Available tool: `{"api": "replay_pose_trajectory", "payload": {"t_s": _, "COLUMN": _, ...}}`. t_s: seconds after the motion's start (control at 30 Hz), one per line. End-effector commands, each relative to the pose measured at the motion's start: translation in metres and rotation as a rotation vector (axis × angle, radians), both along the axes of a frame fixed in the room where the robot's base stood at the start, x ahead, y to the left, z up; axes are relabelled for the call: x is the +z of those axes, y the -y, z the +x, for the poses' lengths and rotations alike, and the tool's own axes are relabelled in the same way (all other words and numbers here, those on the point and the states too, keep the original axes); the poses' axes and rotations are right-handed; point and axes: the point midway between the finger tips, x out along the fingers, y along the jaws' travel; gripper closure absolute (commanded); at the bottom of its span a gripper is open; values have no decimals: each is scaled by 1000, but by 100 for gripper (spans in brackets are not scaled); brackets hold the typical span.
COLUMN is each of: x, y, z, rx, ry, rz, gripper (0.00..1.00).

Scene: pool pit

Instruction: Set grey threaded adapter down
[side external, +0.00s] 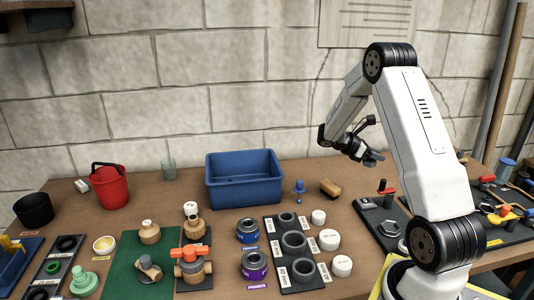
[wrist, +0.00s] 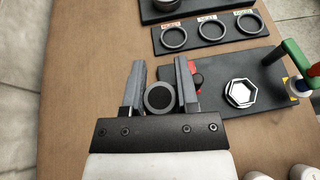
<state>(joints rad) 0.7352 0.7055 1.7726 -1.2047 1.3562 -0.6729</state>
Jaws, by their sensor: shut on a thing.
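My gripper (side external: 372,157) is in the air over the back right of the bench in the side view. In the wrist view my gripper's two grey fingers (wrist: 160,66) stand either side of the grey threaded adapter (wrist: 159,97), which shows as a round grey ring with a dark centre. The fingers are shut on it. In the side view the adapter is too small and dark to make out at the fingers. Whether its underside touches anything is hidden.
A dark board with a hexagonal fitting (wrist: 241,93) lies right of the fingers in the wrist view. A labelled three-ring strip (wrist: 207,47) lies beyond it. In the side view a blue bin (side external: 243,196) and a brown brush (side external: 330,187) stand left. Bare wood lies left of the fingers.

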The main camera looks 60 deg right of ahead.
Motion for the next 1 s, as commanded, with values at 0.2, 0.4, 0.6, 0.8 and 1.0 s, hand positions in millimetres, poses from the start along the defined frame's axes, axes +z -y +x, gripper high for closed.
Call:
{"api": "replay_pose_trajectory", "payload": {"t_s": 0.2, "x": -17, "y": -18, "z": -12, "rx": -207, "ry": -3, "rz": 0, "gripper": 100}}
{"api": "replay_pose_trajectory", "payload": {"t_s": 0.4, "x": -33, "y": -42, "z": -20, "rx": -458, "ry": -2, "rz": 1, "gripper": 100}}
{"api": "replay_pose_trajectory", "payload": {"t_s": 0.6, "x": -45, "y": -64, "z": -20, "rx": -699, "ry": -2, "rz": 0, "gripper": 100}}
{"api": "replay_pose_trajectory", "payload": {"t_s": 0.8, "x": -54, "y": -85, "z": -16, "rx": -937, "ry": -3, "rz": 1, "gripper": 100}}
{"api": "replay_pose_trajectory", "payload": {"t_s": 1.0, "x": -61, "y": -104, "z": -6, "rx": -1176, "ry": -3, "rz": 0, "gripper": 100}}
